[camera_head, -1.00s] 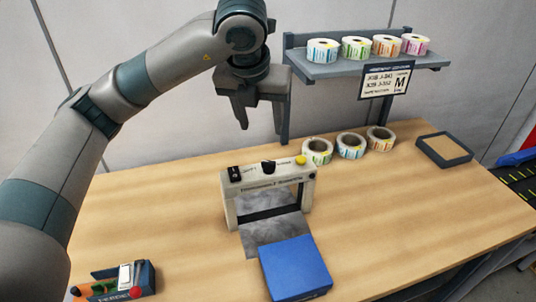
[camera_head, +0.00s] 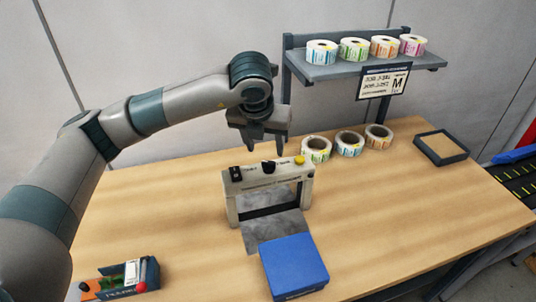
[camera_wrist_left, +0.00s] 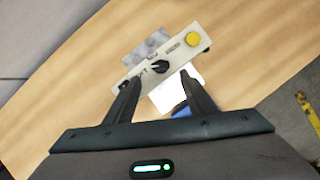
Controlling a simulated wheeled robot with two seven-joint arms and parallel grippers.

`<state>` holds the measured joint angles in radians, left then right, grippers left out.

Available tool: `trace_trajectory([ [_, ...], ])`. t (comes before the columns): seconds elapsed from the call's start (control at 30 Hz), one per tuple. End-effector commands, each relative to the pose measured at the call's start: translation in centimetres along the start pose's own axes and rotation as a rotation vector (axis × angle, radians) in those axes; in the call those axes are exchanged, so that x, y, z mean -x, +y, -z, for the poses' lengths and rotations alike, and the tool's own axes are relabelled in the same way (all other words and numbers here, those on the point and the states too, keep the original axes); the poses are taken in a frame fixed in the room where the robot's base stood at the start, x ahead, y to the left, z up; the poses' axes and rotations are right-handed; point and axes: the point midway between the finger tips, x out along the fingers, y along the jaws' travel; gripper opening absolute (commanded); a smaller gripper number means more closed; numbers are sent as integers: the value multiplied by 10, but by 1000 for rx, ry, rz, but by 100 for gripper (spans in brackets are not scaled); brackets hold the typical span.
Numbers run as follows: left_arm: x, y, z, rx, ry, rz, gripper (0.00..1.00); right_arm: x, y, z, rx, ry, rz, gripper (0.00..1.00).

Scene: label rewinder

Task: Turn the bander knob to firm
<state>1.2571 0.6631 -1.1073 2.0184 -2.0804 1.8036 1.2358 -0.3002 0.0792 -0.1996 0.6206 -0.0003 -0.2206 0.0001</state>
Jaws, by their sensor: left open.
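The bander (camera_head: 268,186) is a cream arch-shaped frame standing on the table, with a panel along its top. The black bander knob (camera_head: 268,167) sits mid-panel, between a black switch (camera_head: 236,173) and a yellow button (camera_head: 300,160). In the left wrist view the knob (camera_wrist_left: 159,67) lies ahead, between the lines of the two fingers. My left gripper (camera_head: 265,148) is open and empty, pointing down above and just behind the panel, apart from the knob. In the left wrist view its fingers (camera_wrist_left: 162,92) are spread. The panel's small print is too blurred to read. My right gripper is not in view.
A blue box (camera_head: 294,267) stands in front of the bander. Label rolls (camera_head: 348,144) stand behind it to the right, under a shelf (camera_head: 365,66) with several more rolls. A tray (camera_head: 441,149) is at right, and a small bin (camera_head: 118,281) at front left.

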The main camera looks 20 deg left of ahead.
Motion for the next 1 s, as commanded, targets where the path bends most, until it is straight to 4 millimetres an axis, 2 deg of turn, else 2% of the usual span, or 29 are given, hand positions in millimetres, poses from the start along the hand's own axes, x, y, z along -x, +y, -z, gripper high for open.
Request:
trace_trajectory([
  [0.03,-7,0,0,1,6,-1,50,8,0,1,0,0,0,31],
  [0.3,-53,0,0,0,3,-1,50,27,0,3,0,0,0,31],
  [0.5,-76,0,0,0,2,0,50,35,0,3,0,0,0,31],
  [0.7,-85,0,0,-1,0,1,50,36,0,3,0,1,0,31],
  [0.93,-85,0,0,-1,0,1,50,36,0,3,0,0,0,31],
  [0.97,-85,0,0,-1,0,1,48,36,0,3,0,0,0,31],
  [1.0,-85,0,0,-1,0,1,38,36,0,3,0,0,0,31],
])
